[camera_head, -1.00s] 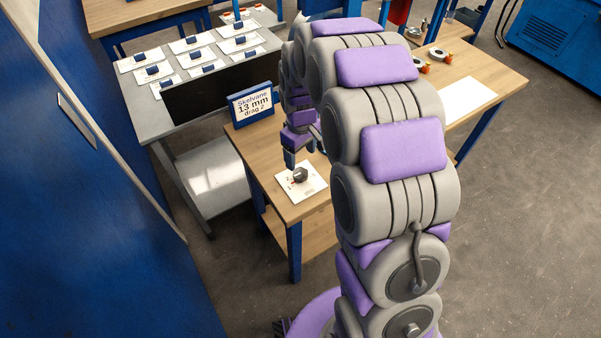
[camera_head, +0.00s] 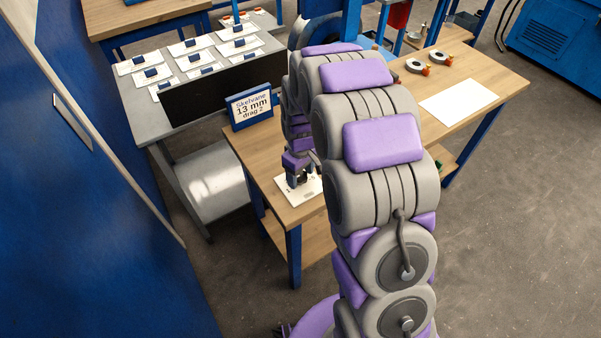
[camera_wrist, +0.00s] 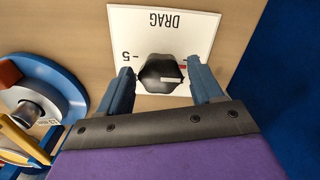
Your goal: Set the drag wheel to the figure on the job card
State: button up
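The job card (camera_head: 252,107) stands on the bench and reads "Skelvane 13 mm drag 2". The drag wheel (camera_wrist: 158,74) is a black knob with a white pointer line, on a white plate (camera_wrist: 200,24) marked DRAG. A 5 shows on the plate's left side; red marks show at the right, partly hidden by a finger. The pointer line lies toward the right in the wrist view. My gripper (camera_wrist: 160,66) is open, one blue finger on each side of the knob. Small gaps seem to show; contact is unclear. In the head view my gripper (camera_head: 299,179) hides the knob.
A blue round device with a metal hub (camera_wrist: 30,108) lies left of the plate in the wrist view. A white sheet (camera_head: 459,101) and small ring-shaped parts (camera_head: 440,57) lie on the bench's right. A grey table (camera_head: 150,122) holds several white labelled cards.

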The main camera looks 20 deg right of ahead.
jog(key=c, duration=0.8)
jog(key=shift+m+p, duration=0.4)
jog(key=shift+p, duration=0.05)
jog(key=m+p, duration=0.3)
jog(key=shift+s+r+m, duration=0.1)
jog(key=shift+m, duration=0.2)
jog(key=shift+a+m+p, duration=0.15)
jog(key=shift+m+p, duration=1.4)
jog(key=shift+m, duration=0.65)
jog(key=o, duration=1)
